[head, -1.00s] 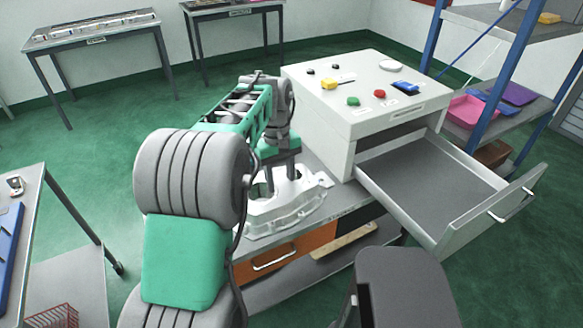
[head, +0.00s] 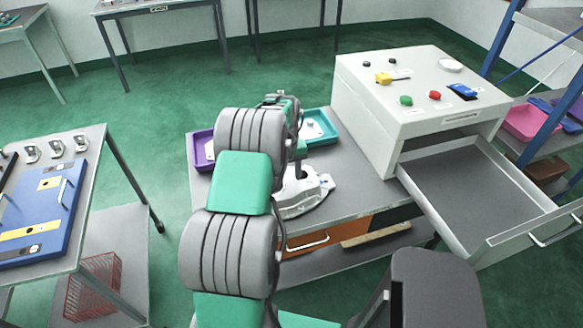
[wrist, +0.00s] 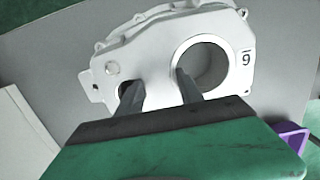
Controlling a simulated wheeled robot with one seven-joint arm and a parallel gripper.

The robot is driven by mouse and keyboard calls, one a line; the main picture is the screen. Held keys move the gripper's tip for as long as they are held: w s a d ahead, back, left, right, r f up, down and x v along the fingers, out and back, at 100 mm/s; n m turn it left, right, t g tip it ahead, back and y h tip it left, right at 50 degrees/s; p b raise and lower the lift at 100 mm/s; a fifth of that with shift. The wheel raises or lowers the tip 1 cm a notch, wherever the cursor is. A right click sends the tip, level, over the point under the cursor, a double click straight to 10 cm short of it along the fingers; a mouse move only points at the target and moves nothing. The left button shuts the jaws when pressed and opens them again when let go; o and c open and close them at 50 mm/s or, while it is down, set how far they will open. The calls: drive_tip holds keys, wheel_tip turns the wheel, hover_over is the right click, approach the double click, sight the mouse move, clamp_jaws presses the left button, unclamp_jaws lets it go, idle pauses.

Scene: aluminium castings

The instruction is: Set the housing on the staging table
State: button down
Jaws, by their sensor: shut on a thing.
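The housing is a pale aluminium casting with a large round bore, a smaller hole and a dark numeral like 9 or 6. It fills the upper wrist view (wrist: 150,50) and partly shows in the head view (head: 310,193), behind my arm. My gripper (wrist: 158,88) is shut on it, with one finger in the small hole and the other in the large bore. The housing is over the grey worktable (head: 365,190); I cannot tell whether it touches the top. No readable label shows which table is the staging table.
A purple tray (head: 200,150) and a teal tray (head: 322,127) lie on the worktable. The white cabinet (head: 420,85) there has its drawer (head: 480,190) pulled out at the right. Another table (head: 90,165) stands left with a blue board (head: 45,215). Green floor lies between them.

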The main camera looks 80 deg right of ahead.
drive_tip(key=shift+d, duration=0.15)
drive_tip(key=c, duration=0.8)
unclamp_jaws()
drive_tip(key=shift+f, duration=0.15)
drive_tip(key=shift+o, duration=0.2)
